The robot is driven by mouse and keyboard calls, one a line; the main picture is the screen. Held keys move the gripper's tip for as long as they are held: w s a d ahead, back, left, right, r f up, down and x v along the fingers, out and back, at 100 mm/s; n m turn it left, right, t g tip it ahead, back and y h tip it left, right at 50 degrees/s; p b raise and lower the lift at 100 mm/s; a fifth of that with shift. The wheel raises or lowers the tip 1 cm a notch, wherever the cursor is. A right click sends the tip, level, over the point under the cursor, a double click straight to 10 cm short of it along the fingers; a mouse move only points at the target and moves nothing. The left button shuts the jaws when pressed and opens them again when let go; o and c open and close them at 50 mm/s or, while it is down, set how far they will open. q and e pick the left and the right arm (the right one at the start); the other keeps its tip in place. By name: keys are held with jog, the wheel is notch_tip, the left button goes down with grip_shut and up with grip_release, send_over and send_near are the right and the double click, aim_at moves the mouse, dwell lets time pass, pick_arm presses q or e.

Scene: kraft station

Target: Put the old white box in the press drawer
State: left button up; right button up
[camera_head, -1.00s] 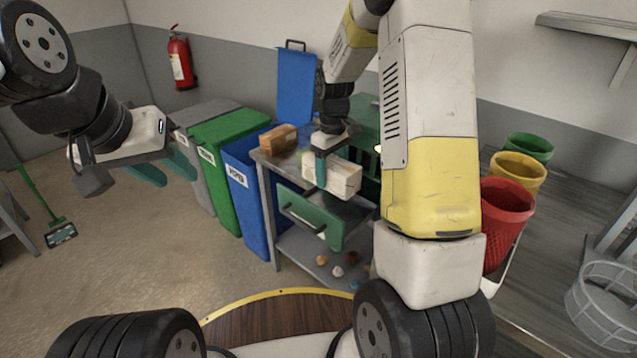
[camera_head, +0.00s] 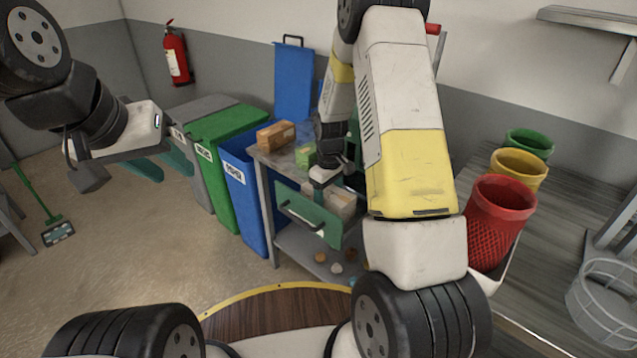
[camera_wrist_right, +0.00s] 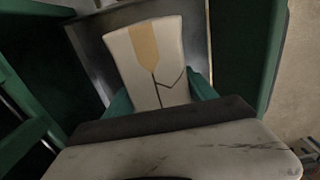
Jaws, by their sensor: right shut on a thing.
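The old white box (camera_head: 341,203), with a tan strip and dark crack-like lines on its face, is at the open green press drawer (camera_head: 310,219). In the right wrist view the box (camera_wrist_right: 150,62) sits between the green fingers of my right gripper (camera_wrist_right: 160,97), inside the grey drawer cavity. My right gripper (camera_head: 325,178) is shut on it; the drawer front hides the box's lower part, so I cannot tell whether it touches the drawer floor. My left gripper (camera_head: 162,168) is at the left, away from the drawer, with its green fingers apart and empty.
A brown box (camera_head: 276,135) and a green box (camera_head: 305,155) are on the grey bench top. Blue (camera_head: 240,185), green (camera_head: 222,150) and grey bins stand left of the bench. Red (camera_head: 499,220), yellow and green baskets are at the right. Small round things lie on the lower shelf.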

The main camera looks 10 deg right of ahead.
jog(key=shift+f, duration=0.1)
jog(key=o, duration=1.4)
notch_tip(320, 180, up, 12)
jog(key=shift+r, duration=0.1)
jog(key=s+a+r+m+t+y, duration=0.15)
jog(key=s+r+m+t, duration=0.3)
jog(key=s+r, duration=1.2)
jog(key=shift+s+a+r+m+t+y, duration=0.1)
jog(key=shift+s+r+m+t, duration=0.4)
jog(key=shift+s, duration=0.8)
jog(key=shift+s+a+r+m+t+y, duration=0.15)
jog(key=shift+s+r+m, duration=0.35)
jog(key=shift+s, duration=0.8)
jog(key=shift+s+a+r+m+t+y, duration=0.1)
jog(key=shift+s+r+m+t, duration=0.15)
jog(key=shift+s+r, duration=0.8)
